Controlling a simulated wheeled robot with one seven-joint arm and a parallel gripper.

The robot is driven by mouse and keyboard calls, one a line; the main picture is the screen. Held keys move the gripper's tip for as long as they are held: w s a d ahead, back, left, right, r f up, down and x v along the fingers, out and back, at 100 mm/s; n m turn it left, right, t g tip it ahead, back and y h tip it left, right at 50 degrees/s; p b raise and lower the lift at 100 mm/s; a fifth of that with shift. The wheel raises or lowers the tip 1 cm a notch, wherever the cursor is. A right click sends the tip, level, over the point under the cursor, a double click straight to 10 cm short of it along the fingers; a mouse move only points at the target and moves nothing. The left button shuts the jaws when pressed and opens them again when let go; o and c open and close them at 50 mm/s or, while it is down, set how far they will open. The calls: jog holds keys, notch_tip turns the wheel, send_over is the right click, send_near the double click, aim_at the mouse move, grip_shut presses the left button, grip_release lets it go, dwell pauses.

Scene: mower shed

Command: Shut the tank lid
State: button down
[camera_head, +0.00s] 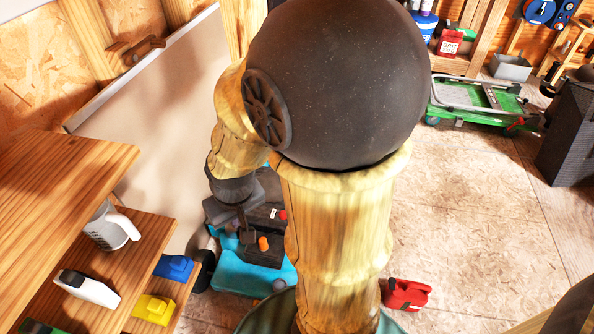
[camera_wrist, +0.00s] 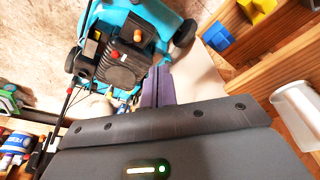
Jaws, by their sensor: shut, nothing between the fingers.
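A turquoise mower (camera_head: 228,273) with a dark engine top stands on the floor beyond my arm. It also shows upside down in the wrist view (camera_wrist: 150,18). A small orange part (camera_head: 263,243) stands up on the engine top, and it shows in the wrist view (camera_wrist: 138,35) too. I cannot tell for sure which part is the tank lid or how far it is open. My gripper (camera_head: 245,232) is shut and empty, pointing down over the mower. In the wrist view its fingers (camera_wrist: 157,80) are together beside the engine top. My arm hides part of the mower.
Wooden shelves (camera_head: 60,190) at the left hold a grey-white jug (camera_head: 110,228) and blue and yellow blocks. A red can (camera_head: 406,294) lies on the floor right of my arm. A green cart (camera_head: 480,100) stands at the back right. The floor between is clear.

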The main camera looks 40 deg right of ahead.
jog(key=w+d+f+m+b, duration=0.2)
jog(key=w+d+f+b, duration=0.2)
jog(key=w+f+b, duration=0.6)
jog(key=w+d+f+m+g+h, duration=0.2)
jog(key=w+d+f+m+h, duration=0.2)
jog(key=w+d, duration=0.7)
jog(key=w+d+f+m+g+h+p, duration=0.1)
jog(key=w+d+f+m+g+h, duration=0.1)
jog(key=w+d, duration=0.9)
notch_tip(320, 180, down, 3)
jog(key=d+m+h, duration=0.1)
jog(key=d+m, duration=0.1)
jog(key=m, duration=0.1)
jog(key=shift+d+h, duration=0.3)
jog(key=shift+h, duration=0.1)
